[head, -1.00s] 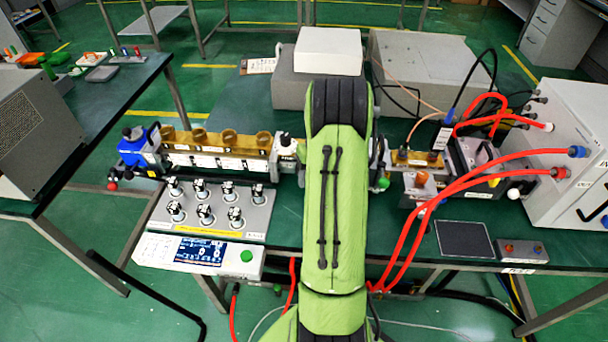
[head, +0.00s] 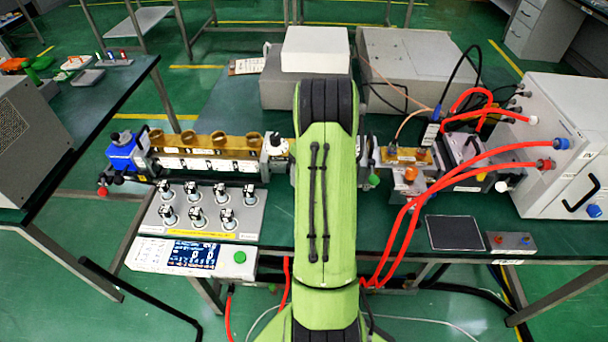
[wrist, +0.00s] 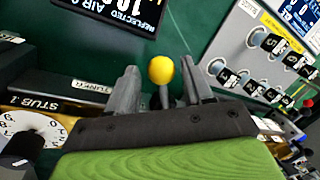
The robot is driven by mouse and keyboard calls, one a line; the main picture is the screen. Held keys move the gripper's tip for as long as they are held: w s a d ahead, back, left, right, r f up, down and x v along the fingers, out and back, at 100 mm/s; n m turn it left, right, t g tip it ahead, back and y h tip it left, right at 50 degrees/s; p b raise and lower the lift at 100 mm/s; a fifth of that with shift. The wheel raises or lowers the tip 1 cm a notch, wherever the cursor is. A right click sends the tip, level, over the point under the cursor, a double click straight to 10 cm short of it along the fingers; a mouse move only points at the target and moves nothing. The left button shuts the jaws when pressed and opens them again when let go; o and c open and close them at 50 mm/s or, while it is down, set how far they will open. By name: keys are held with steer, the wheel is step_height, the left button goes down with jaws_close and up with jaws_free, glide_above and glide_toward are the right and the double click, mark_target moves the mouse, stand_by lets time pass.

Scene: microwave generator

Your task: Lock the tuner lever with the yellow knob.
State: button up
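The yellow knob (wrist: 161,69) of the tuner lever shows in the wrist view, on a short dark stem, between the two fingers of my gripper (wrist: 160,88). The fingers stand open, one on each side, with a visible gap to the knob. I cannot tell how far the knob is from the fingertips in depth. A dark bar labelled TUNER (wrist: 88,87) lies to the left of the knob. In the head view my green arm hides the lever, the knob and my gripper.
The gold tuner section with several round caps (head: 205,145) runs left of my arm. A panel of several black-and-white knobs (head: 206,212) and a display box (head: 190,254) sit in front of it. Red hoses (head: 420,200) loop on the right. A dial (wrist: 30,132) shows in the wrist view.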

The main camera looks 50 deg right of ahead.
steer(key=shift+o, duration=0.4)
step_height(320, 180, up, 15)
steer(key=s+d+p, duration=0.1)
steer(key=d+p, duration=0.1)
steer(key=p, duration=0.2)
steer(key=shift+d+r, duration=0.2)
steer(key=shift+d, duration=0.15)
